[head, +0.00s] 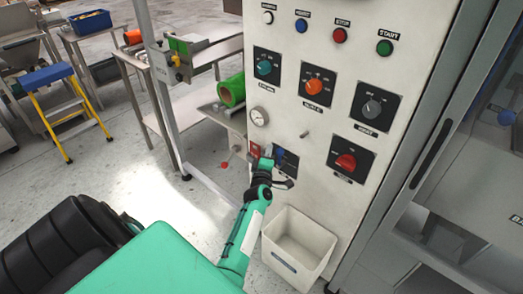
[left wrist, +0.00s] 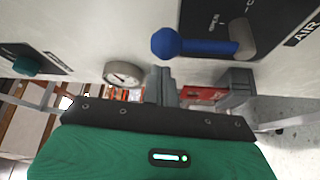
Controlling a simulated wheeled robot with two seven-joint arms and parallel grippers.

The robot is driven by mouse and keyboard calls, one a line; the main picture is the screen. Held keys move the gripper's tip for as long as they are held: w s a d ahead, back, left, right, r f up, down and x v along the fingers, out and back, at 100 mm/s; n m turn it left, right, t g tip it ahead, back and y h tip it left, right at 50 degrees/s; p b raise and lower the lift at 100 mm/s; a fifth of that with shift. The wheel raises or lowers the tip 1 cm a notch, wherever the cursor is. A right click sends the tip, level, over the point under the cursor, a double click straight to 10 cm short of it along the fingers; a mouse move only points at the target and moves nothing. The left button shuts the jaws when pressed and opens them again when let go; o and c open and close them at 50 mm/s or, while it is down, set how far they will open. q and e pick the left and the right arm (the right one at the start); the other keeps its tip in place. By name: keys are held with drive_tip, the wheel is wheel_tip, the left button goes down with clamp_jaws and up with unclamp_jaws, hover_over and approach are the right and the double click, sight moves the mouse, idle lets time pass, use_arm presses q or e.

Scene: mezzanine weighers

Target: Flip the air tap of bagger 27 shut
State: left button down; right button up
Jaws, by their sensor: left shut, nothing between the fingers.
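The air tap is a blue lever (left wrist: 195,45) with a ball end and a grey hub (left wrist: 243,38), on a dark plate labelled AIR (left wrist: 305,33). In the head view its blue lever (head: 280,154) shows low on the pale panel, pointing roughly up, partly covered by my gripper. My left gripper (head: 273,161) is beside it, shut and empty. In the left wrist view its fingertips (left wrist: 164,76) are just below the ball end; I cannot tell whether they touch it. No bagger number is readable. My right gripper is out of view.
The panel carries a gauge (head: 259,116), a red knob (head: 346,162), an orange knob (head: 315,87) and several buttons above. A white bin (head: 299,243) sits below the tap. A metal post (head: 158,80) and a table with a green roll (head: 231,90) stand left.

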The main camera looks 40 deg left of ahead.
use_arm(q)
drive_tip(key=shift+w+d+f, duration=0.1)
drive_tip(key=shift+d, duration=0.45)
drive_tip(key=shift+d, duration=0.1)
drive_tip(key=shift+d+m+b, duration=0.15)
drive_tip(key=shift+m+b, duration=0.15)
drive_tip(key=shift+b, duration=0.05)
